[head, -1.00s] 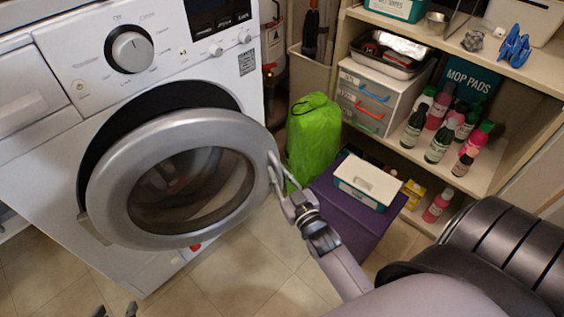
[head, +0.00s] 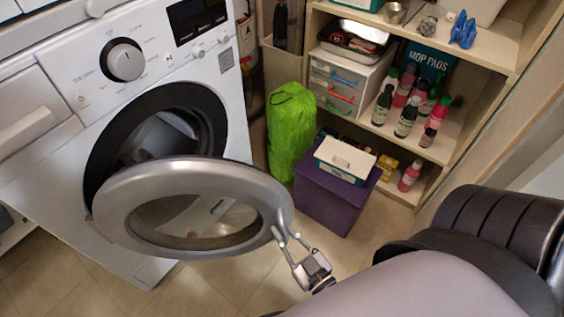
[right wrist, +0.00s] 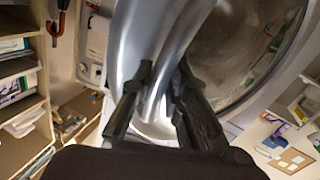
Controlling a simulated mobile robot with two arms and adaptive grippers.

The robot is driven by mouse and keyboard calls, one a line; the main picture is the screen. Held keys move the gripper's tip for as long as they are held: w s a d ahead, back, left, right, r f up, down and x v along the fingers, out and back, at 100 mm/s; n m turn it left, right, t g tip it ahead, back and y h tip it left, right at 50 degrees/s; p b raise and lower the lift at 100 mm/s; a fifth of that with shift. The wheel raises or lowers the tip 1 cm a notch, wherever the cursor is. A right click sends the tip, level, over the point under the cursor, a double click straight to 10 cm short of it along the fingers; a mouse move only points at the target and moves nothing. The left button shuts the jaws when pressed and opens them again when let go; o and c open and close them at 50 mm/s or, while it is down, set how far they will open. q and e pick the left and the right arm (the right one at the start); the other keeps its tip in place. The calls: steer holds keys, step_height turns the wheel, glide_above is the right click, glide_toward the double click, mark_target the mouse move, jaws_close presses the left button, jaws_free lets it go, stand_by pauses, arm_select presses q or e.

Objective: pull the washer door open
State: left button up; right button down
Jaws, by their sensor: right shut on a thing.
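The white washer (head: 70,170) stands at the left in the head view. Its round grey-rimmed door (head: 185,170) is swung well out from the front, and the dark drum opening (head: 160,125) shows behind it. My right gripper (head: 284,236) is shut on the door's rim at its free right edge. In the right wrist view the two dark fingers (right wrist: 160,88) lie on either side of the grey door handle part (right wrist: 155,105), with the door's glass (right wrist: 245,55) beyond. My left gripper is not in view.
A green bag (head: 291,130) stands right of the washer. A purple box (head: 335,200) with a white-lidded container (head: 345,160) on it sits before shelves (head: 455,140) of bottles. Tiled floor is free below the door.

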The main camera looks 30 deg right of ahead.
arm_select(q)
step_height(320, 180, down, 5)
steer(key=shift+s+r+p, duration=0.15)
steer(key=shift+p, duration=0.35)
arm_select(e)
steer(key=s+a, duration=0.4)
steer(key=s, duration=0.2)
steer(key=shift+a+f, duration=0.25)
steer(key=shift+a, duration=0.1)
steer(key=shift+s, duration=0.1)
steer(key=c, duration=1.5)
jaws_free()
steer(key=shift+r, duration=0.1)
steer(key=shift+c, duration=0.2)
steer(key=s, duration=1.1)
steer(key=shift+s+d, duration=0.15)
steer(key=shift+s, duration=0.25)
steer(key=shift+c, duration=0.3)
